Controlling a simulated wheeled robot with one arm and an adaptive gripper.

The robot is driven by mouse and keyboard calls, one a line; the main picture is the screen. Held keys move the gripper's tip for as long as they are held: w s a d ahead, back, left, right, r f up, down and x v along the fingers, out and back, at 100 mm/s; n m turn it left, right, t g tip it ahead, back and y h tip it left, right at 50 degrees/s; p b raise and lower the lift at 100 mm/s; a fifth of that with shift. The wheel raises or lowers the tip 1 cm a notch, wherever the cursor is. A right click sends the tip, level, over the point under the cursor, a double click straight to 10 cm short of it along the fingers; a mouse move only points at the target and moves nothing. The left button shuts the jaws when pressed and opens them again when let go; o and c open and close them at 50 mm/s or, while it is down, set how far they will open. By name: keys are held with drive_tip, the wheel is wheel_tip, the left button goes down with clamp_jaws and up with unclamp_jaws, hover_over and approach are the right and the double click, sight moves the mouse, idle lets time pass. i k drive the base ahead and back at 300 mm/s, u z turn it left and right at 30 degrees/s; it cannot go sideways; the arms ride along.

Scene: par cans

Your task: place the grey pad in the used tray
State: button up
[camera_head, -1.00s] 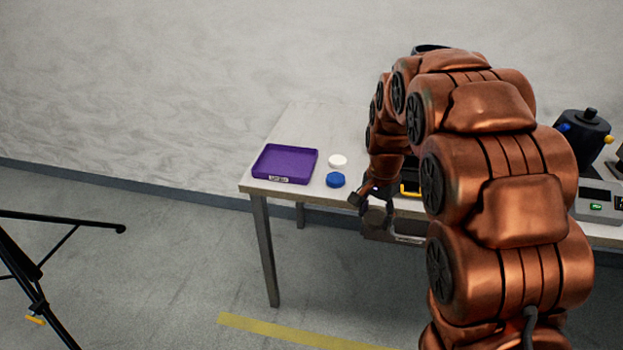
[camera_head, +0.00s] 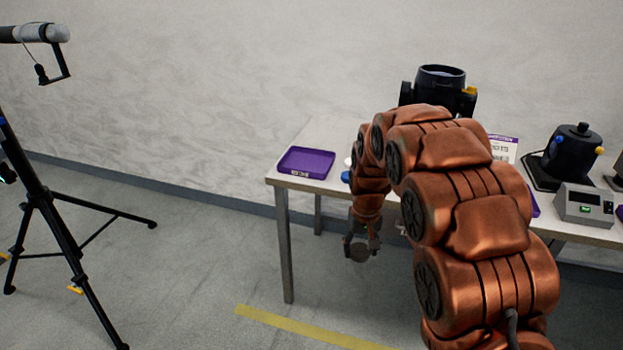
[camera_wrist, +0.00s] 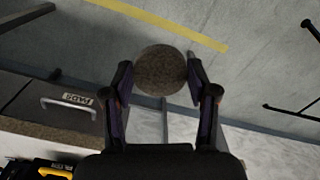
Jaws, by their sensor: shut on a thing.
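The grey pad (camera_wrist: 161,70) is a round, speckled disc between my gripper's fingers in the wrist view. My gripper (camera_head: 361,246) is shut on the pad (camera_head: 360,254) and holds it in the air in front of the table's front edge. A shallow purple tray (camera_head: 306,163) sits at the table's left end, up and left of my gripper and apart from it. Its front label is too small to read. Another purple tray (camera_head: 535,207) shows partly behind my arm at right.
The table (camera_head: 322,133) carries a blue disc (camera_head: 345,176), partly hidden by my arm, plus a dark lamp (camera_head: 571,152) and grey box (camera_head: 583,205) at right. A handled drawer (camera_wrist: 55,107) shows in the wrist view. A tripod (camera_head: 52,215) stands left.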

sight(315, 166)
drive_tip(key=u, duration=0.9)
drive_tip(key=i, duration=0.7)
drive_tip(key=z, duration=0.1)
